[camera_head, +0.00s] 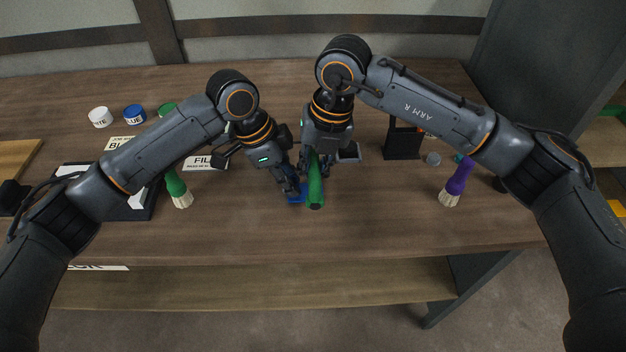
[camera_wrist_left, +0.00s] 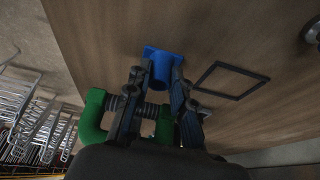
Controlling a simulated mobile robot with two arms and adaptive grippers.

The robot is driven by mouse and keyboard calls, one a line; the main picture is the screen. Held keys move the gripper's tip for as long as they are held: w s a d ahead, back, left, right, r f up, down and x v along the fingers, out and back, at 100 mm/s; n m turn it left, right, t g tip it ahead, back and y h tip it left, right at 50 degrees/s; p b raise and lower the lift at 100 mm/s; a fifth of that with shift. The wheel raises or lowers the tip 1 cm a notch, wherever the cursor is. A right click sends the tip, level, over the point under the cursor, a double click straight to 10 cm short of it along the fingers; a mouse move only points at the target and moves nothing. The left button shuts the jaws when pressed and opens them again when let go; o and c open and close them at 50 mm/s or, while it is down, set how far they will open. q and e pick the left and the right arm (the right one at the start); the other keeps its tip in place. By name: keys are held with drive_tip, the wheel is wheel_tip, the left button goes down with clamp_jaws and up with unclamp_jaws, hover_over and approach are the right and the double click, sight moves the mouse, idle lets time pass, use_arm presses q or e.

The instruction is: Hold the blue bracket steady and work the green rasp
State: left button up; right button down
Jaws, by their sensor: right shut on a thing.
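The blue bracket (camera_head: 296,198) is on the table near its front edge, partly hidden by my left gripper (camera_head: 291,186). In the left wrist view the bracket (camera_wrist_left: 162,68) lies between the two fingers of my left gripper (camera_wrist_left: 157,80), which are apart, with a small gap on the left side. My right gripper (camera_head: 316,152) is shut on the green rasp (camera_head: 315,188), whose thick green end points to the front edge, right beside the bracket. The rasp's far end is hidden under the right wrist. Whether rasp and bracket touch cannot be told.
White (camera_head: 99,117), blue (camera_head: 134,113) and green lids are at the back left. A black holder (camera_head: 402,142) stands right of my grippers. The front right tabletop is clear.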

use_arm(q)
drive_tip(key=o, duration=0.3)
drive_tip(key=shift+o, duration=0.2)
drive_tip(key=v, duration=1.2)
